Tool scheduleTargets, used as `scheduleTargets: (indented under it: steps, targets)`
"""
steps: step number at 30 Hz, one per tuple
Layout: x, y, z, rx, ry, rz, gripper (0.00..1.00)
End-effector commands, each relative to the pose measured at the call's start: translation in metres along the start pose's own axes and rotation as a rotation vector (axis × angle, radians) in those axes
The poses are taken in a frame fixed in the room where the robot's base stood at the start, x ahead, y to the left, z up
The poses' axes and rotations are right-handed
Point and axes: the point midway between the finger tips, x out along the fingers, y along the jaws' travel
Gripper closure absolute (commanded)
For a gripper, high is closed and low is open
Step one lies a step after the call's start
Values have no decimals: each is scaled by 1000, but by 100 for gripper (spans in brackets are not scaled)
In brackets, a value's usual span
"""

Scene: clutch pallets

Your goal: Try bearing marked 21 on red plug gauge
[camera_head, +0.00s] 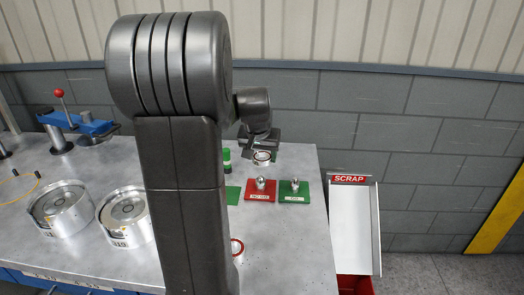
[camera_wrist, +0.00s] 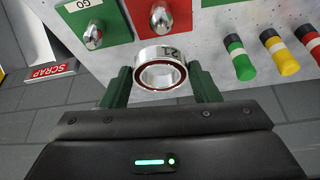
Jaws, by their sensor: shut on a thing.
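My gripper (camera_wrist: 160,82) is shut on a silver bearing (camera_wrist: 162,54) with a dark red inner ring. The mark on its side reads upside down in the wrist view, seemingly 21. In the head view the bearing (camera_head: 262,157) is held behind the gauge blocks, under my gripper (camera_head: 261,150). The red plug gauge (camera_head: 260,191) is a red block with a short metal plug; its plug shows just beyond the bearing in the wrist view (camera_wrist: 161,18). The bearing is apart from that plug. The green GO plug gauge (camera_head: 294,191) stands beside it.
Several capped cylinders, one of them green (camera_wrist: 239,60), stand near the gripper. A scrap chute (camera_head: 354,228) is off the table's right edge. Another ring (camera_head: 237,247) lies partly behind my arm. Round housings (camera_head: 60,211) and a blue lever device (camera_head: 88,127) are at left.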

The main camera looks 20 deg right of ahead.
Motion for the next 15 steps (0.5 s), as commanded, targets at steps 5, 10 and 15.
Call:
scheduleTargets:
  steps: [5,10,15]
  targets:
    - [-1,0,2,-5,1,-2,77]
    - [5,0,5,-5,1,-2,77]
    - [17,0,10,-6,0,-2,77]
